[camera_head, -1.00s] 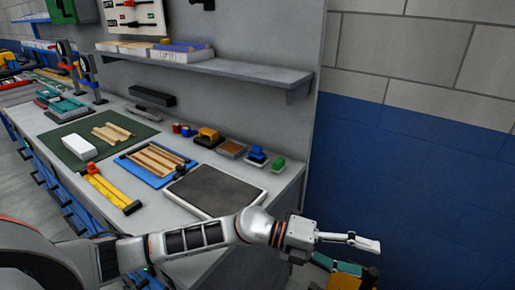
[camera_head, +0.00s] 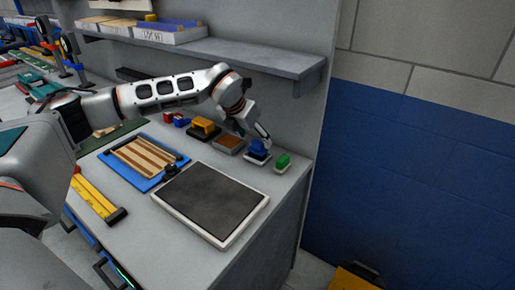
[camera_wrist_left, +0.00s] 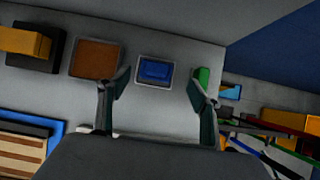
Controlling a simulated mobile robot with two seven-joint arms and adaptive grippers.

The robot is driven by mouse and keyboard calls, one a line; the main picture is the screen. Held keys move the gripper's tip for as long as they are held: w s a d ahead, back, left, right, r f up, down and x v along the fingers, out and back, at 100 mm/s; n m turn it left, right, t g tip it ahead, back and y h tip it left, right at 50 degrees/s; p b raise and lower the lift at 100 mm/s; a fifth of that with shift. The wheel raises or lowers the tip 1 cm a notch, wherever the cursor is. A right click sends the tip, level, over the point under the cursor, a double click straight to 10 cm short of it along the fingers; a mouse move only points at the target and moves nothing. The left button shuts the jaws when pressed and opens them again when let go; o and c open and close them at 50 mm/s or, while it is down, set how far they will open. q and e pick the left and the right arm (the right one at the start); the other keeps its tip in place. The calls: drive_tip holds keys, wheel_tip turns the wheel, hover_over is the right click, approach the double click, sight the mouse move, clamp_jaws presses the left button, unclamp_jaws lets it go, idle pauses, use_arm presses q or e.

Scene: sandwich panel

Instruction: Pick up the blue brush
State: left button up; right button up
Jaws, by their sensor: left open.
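The blue brush (camera_head: 257,147) sits in a small light tray near the right end of the bench. In the left wrist view the blue brush (camera_wrist_left: 155,70) lies between and beyond my two fingers. My left gripper (camera_head: 263,137) is above and right by the brush in the head view. In the wrist view my left gripper (camera_wrist_left: 160,92) is open, its fingers apart with nothing between them. Whether a finger touches the tray cannot be told. My right gripper is not in view.
A green brush (camera_head: 283,160) stands close right of the blue one, near a fingertip in the wrist view. A brown sponge tray (camera_head: 229,144) and a yellow block (camera_head: 205,127) stand to the left. A dark framed pad (camera_head: 212,201) lies in front. A shelf (camera_head: 230,52) overhangs behind.

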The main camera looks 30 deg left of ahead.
sight(256, 142)
use_arm(q)
drive_tip(key=x, duration=0.6)
drive_tip(key=shift+w+a+f, duration=0.1)
drive_tip(key=shift+a+f, duration=0.15)
drive_tip(key=shift+a, duration=0.05)
drive_tip(key=c, duration=1.2)
